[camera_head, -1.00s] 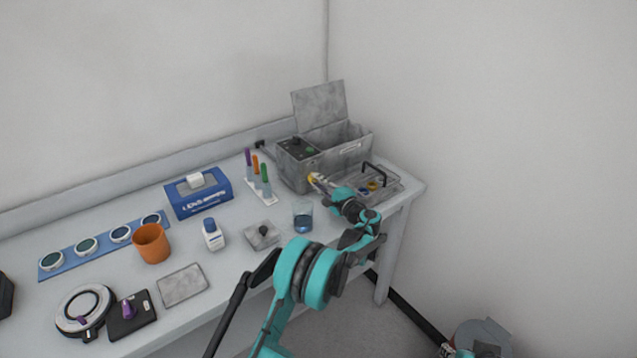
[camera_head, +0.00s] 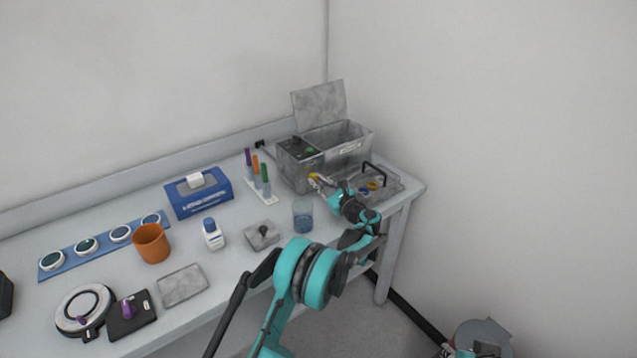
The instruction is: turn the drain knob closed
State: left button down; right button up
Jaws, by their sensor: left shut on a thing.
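A grey metal tank unit (camera_head: 297,172) with a raised lid stands at the back right of the bench. The small yellow drain knob (camera_head: 314,176) is low on its front side. My left arm reaches in from the front, and my left gripper (camera_head: 317,180) is shut on the knob. The fingers partly cover the knob, and its exact angle is too small to tell.
A tray with a black handle (camera_head: 390,190) sits right beside my left wrist. A glass beaker (camera_head: 303,217) stands close on the left, with a rack of coloured tubes (camera_head: 262,192) behind it. The bench's right edge and the wall are near.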

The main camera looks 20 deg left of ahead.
pick_arm(q)
jog(key=shift+a+r+m, duration=0.15)
jog(key=shift+m, duration=1.65)
jog(key=c, duration=1.5)
grip_release()
jog(key=shift+c, duration=0.2)
jog(key=shift+s+d, duration=0.2)
jog(key=shift+d, duration=0.25)
jog(key=v, duration=1.1)
jog(key=shift+s+a, duration=0.1)
